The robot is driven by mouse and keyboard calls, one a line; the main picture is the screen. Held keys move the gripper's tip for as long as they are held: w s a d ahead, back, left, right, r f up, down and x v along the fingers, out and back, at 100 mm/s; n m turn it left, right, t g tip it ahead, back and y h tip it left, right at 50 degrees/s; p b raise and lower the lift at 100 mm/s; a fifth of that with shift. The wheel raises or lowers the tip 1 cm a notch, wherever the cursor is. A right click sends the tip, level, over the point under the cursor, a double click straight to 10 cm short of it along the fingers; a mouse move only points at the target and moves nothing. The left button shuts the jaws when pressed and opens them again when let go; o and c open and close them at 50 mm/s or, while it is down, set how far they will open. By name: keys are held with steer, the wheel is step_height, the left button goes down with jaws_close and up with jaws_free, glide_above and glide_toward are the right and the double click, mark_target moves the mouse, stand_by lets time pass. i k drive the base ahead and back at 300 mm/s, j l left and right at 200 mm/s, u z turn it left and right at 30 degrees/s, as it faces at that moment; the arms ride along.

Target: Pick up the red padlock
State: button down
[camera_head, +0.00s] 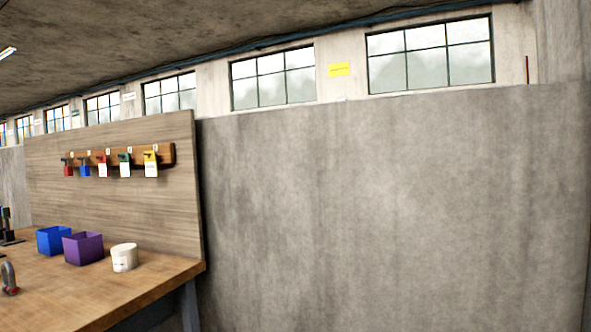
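A red padlock-like item (68,171) hangs at the left end of a wooden rack (166,153) on the upright board at left. Another red item (102,159) with a white tag hangs nearer the rack's middle. Both are small in view, so I cannot tell for certain which is the red padlock. My gripper is not in view, and I cannot see whether it holds anything.
Blue (84,171), green (125,158) and yellow (151,156) items share the rack. A bare concrete wall (390,200) fills the right.

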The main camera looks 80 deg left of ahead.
mark_target(68, 171)
steer(key=u, duration=3.75)
steer(key=i+j+u, duration=0.45)
steer(key=i+j, duration=0.15)
steer(key=j, duration=0.3)
steer(key=i+j+u, duration=0.5)
steer(key=i+j, duration=0.3)
steer(key=i, duration=0.7)
steer(key=i+j, duration=0.1)
steer(key=i, duration=0.65)
steer(key=i+z, duration=0.5)
steer(key=z, duration=0.2)
steer(key=i+j+z, duration=0.2)
steer(key=z, duration=0.15)
